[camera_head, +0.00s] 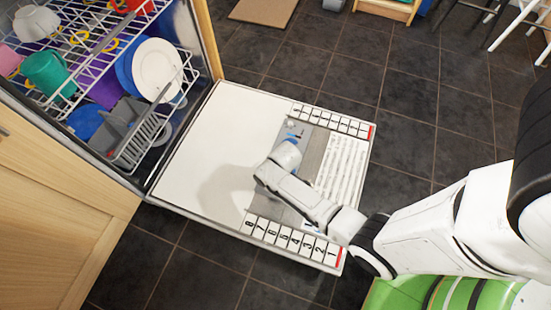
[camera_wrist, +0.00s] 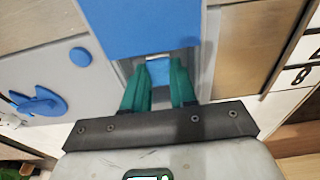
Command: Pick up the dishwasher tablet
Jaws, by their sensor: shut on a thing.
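My gripper (camera_wrist: 158,64) shows in the wrist view with its two dark green fingers close together. They are shut on a small blue and whitish block, which looks like the dishwasher tablet (camera_wrist: 158,73). The block sits between the fingertips, in or just over a narrow grey recess in the door panel. How far it is lifted, if at all, I cannot tell. In the head view my arm reaches over the open dishwasher door (camera_head: 195,150), and my arm hides the fingertips and the tablet.
A large blue flap (camera_wrist: 140,25) lies directly beyond the fingertips. A round blue cap (camera_wrist: 80,57) and a blue dial (camera_wrist: 40,102) sit to the left. The dishwasher rack (camera_head: 160,125) holds dishes at the upper left.

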